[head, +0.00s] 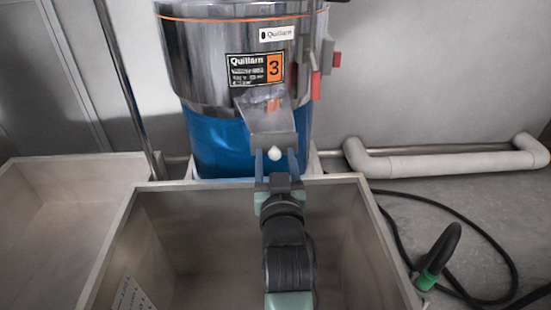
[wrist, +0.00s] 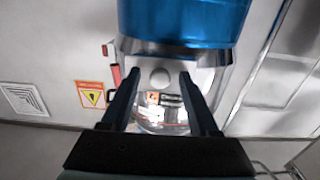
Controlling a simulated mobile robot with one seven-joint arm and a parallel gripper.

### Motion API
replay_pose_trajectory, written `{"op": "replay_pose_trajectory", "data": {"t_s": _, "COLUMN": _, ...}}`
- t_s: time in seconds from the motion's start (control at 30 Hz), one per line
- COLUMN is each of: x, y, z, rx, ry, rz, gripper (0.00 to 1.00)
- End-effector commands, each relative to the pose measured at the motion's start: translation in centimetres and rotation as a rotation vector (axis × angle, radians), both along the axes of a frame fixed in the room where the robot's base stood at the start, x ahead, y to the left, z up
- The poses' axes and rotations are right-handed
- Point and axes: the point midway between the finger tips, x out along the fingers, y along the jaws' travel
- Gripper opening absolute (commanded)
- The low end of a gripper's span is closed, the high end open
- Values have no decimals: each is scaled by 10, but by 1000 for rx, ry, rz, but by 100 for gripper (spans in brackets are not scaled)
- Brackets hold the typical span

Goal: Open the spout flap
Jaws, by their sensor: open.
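The grinder (head: 200,60) has a steel upper drum and a blue lower body, which also shows in the wrist view (wrist: 185,20). Its grey spout (head: 255,105) slopes down at the front. The spout flap (head: 272,139) is a grey plate at the spout's mouth, with a round pale knob (head: 274,154). The knob also shows in the wrist view (wrist: 159,77). My gripper (head: 275,158) is open, its two fingers on either side of the knob with gaps visible in the wrist view (wrist: 159,80). Whether anything touches the knob is unclear. My gripper hides the flap's lower part.
A deep grey bin (head: 150,250) stands below the spout, under my arm. Another pale bin (head: 60,215) is at the left. A thick white pipe (head: 440,163) runs along the wall at the right. A black cable (head: 480,235) with a green-ended connector (head: 426,281) lies at the right.

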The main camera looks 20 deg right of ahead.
Motion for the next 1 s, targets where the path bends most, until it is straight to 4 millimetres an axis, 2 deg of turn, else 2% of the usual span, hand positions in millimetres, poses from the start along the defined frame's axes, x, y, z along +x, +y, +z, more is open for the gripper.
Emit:
{"op": "replay_pose_trajectory", "data": {"t_s": 0.2, "x": 0, "y": 0, "z": 0, "rx": 0, "ry": 0, "rz": 0, "gripper": 61}}
{"op": "replay_pose_trajectory", "data": {"t_s": 0.23, "x": 0, "y": 0, "z": 0, "rx": 0, "ry": 0, "rz": 0, "gripper": 58}}
{"op": "replay_pose_trajectory", "data": {"t_s": 0.5, "x": 0, "y": 0, "z": 0, "rx": 0, "ry": 0, "rz": 0, "gripper": 9}}
{"op": "replay_pose_trajectory", "data": {"t_s": 0.57, "x": 0, "y": 0, "z": 0, "rx": 0, "ry": 0, "rz": 0, "gripper": 0}}
{"op": "replay_pose_trajectory", "data": {"t_s": 1.0, "x": -1, "y": 0, "z": 6, "rx": 6, "ry": 30, "rz": 0, "gripper": 0}}
